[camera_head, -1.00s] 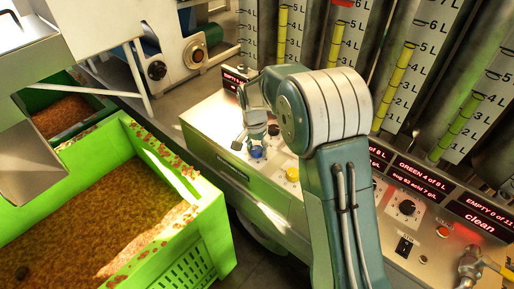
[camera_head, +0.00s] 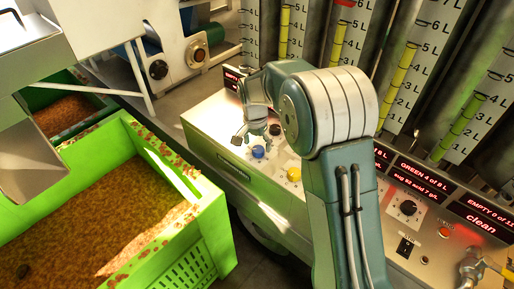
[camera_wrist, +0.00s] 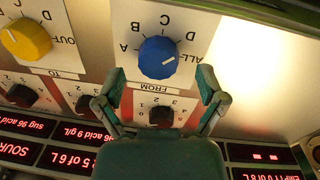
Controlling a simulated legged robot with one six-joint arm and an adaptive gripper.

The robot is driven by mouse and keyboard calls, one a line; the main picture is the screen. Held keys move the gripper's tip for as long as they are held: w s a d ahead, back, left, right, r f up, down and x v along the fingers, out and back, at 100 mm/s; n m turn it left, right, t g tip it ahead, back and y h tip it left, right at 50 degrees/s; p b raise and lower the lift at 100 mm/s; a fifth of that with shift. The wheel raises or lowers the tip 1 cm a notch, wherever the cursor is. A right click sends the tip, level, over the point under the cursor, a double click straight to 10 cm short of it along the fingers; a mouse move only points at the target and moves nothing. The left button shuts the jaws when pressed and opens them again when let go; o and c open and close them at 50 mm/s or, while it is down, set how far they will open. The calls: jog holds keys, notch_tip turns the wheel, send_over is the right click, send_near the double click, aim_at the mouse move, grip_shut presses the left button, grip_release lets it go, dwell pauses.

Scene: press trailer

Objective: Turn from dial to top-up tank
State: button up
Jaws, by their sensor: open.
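The blue dial (camera_head: 258,152), marked FROM, sits on the pale control panel (camera_head: 215,125). Tall tanks with litre scales (camera_head: 347,45) stand behind the panel; none is visibly labelled as the top-up tank.
A yellow dial (camera_head: 293,174), marked TO, is beside the blue one. A small dark dial (camera_wrist: 160,115) shows between my fingers. Red displays (camera_head: 425,173) and a black dial (camera_head: 407,208) are at right. A green crate (camera_head: 205,215) stands left of the panel.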

aim_at(255, 148)
notch_tip(255, 148, up, 10)
jog(key=shift+w+a, duration=0.2)
jog(key=shift+a, duration=0.25)
jog(key=shift+r, duration=0.1)
jog(key=s+d+r+n+t, duration=0.2)
jog(key=s+d+r, duration=0.25)
jog(key=s, duration=0.25)
jog(key=s+d+r+n+t, duration=0.1)
jog(key=s+d+r, duration=0.2)
jog(key=s+r, duration=0.35)
jog(key=s+d+f+n+t, duration=0.1)
jog(key=s+d+n, duration=0.1)
jog(key=s, duration=0.6)
jog(key=s+d+f+n+t, duration=0.1)
jog(key=s+d+f+t, duration=0.1)
jog(key=s, duration=0.6)
jog(key=shift+d+n+y, duration=0.2)
jog(key=shift+n+y, duration=0.1)
jog(key=shift+n, duration=0.1)
jog(key=shift+s+d+r, duration=0.1)
